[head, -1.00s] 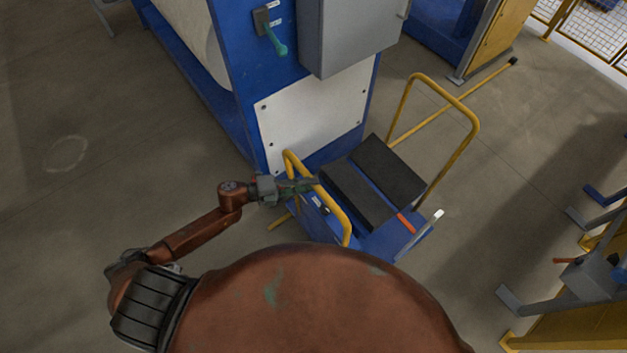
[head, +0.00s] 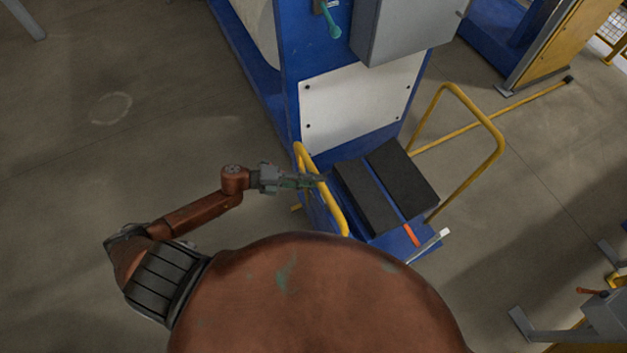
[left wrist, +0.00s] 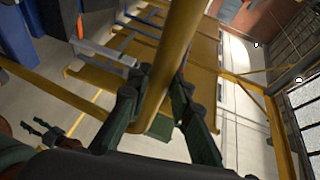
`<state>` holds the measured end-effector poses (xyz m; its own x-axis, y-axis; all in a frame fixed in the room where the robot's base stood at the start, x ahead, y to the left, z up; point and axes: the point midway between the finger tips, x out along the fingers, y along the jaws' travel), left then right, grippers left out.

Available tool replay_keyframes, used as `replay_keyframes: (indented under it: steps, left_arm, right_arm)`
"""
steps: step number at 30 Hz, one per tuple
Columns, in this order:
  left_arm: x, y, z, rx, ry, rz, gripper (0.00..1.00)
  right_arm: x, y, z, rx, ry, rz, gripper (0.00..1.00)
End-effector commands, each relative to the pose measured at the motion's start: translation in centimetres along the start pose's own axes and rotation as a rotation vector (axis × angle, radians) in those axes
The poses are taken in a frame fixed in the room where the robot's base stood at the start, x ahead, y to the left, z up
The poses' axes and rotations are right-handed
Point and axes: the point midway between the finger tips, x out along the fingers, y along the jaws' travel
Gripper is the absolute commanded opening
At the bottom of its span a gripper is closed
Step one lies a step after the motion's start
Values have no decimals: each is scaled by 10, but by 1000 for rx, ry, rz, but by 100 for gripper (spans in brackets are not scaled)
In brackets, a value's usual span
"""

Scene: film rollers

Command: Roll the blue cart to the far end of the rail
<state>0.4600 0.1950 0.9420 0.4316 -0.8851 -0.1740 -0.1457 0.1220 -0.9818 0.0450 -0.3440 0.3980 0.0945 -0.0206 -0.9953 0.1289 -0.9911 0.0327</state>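The blue cart (head: 393,239) stands below the machine's white panel, with two black slabs (head: 405,175) on its deck. A yellow hoop handle (head: 335,210) rises on its near side and a larger yellow hoop (head: 498,140) on its far side. A long yellow rail (head: 530,96) stretches right from the cart, and a short piece shows at left. My left gripper (head: 316,181) is at the near handle. In the left wrist view, its dark green fingers (left wrist: 160,92) close on both sides of a yellow bar (left wrist: 170,65). My right gripper does not show in the head view.
The blue machine (head: 292,60) with a grey box (head: 405,28) stands close behind the cart. A grey and yellow stand (head: 600,315) is at lower right. The floor to the left and right of the cart is open.

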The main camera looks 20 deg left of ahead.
Motion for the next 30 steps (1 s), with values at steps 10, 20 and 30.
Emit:
replay_keyframes:
  steps: [10,20,30]
  left_arm:
    - [-3,7,0,-4,-4,11,37]
    - [-13,5,0,-4,-3,9,37]
    - [-81,6,0,-4,-5,12,37]
  right_arm:
    - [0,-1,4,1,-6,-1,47]
    - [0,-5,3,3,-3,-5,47]
    - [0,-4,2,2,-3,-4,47]
